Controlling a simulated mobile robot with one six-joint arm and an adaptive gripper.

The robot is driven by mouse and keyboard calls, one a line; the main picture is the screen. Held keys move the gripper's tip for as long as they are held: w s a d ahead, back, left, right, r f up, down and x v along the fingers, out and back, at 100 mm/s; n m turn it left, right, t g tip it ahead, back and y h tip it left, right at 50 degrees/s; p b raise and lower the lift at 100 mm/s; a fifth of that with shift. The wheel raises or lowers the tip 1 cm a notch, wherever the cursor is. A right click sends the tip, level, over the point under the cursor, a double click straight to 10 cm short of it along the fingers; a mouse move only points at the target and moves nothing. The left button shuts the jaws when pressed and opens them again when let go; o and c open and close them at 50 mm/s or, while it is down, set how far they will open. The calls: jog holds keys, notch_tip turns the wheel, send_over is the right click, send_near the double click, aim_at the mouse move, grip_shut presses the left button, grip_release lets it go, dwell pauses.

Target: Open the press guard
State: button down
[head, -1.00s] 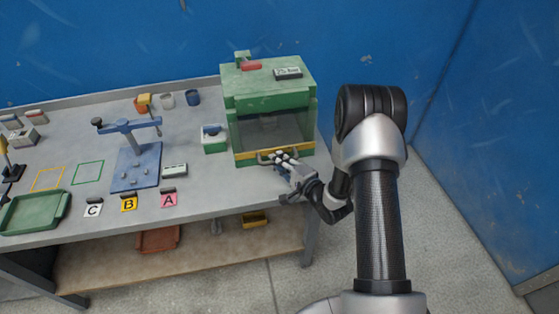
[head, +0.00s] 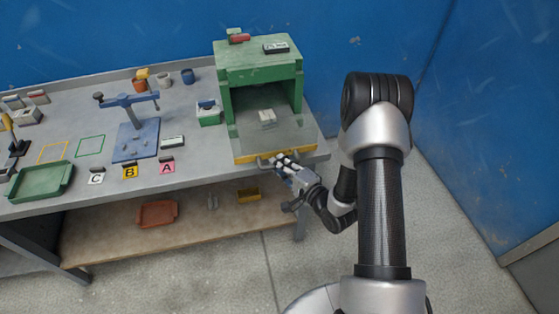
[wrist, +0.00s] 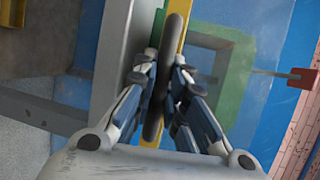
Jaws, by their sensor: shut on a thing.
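The green press (head: 258,62) stands at the right end of the bench. Its guard is a see-through panel with a yellow edge bar (head: 295,154) and a dark grey handle (head: 264,161). The bar stands out from the press front, toward me; the panel's exact tilt is hard to tell. My gripper (head: 283,163) is shut on the handle. In the wrist view, the fingers (wrist: 160,92) close around the handle (wrist: 172,65) from both sides, beside the yellow bar (wrist: 183,15). A small pale block (head: 267,117) shows inside the press.
A green box (head: 208,117) stands left of the press. The blue fixture (head: 135,139), a grey device (head: 172,142) and cards A, B and C lie further left. A green tray (head: 41,181) sits at the left front. The blue wall (head: 470,110) rises at the right. Floor shows before the bench.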

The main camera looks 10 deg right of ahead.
dwell(0.3)
jog(key=c, duration=1.6)
grip_release()
jog(key=shift+c, duration=0.2)
jog(key=shift+s, duration=0.15)
jog(key=v, duration=1.2)
jog(key=shift+w+r, duration=0.1)
jog(key=shift+w, duration=0.1)
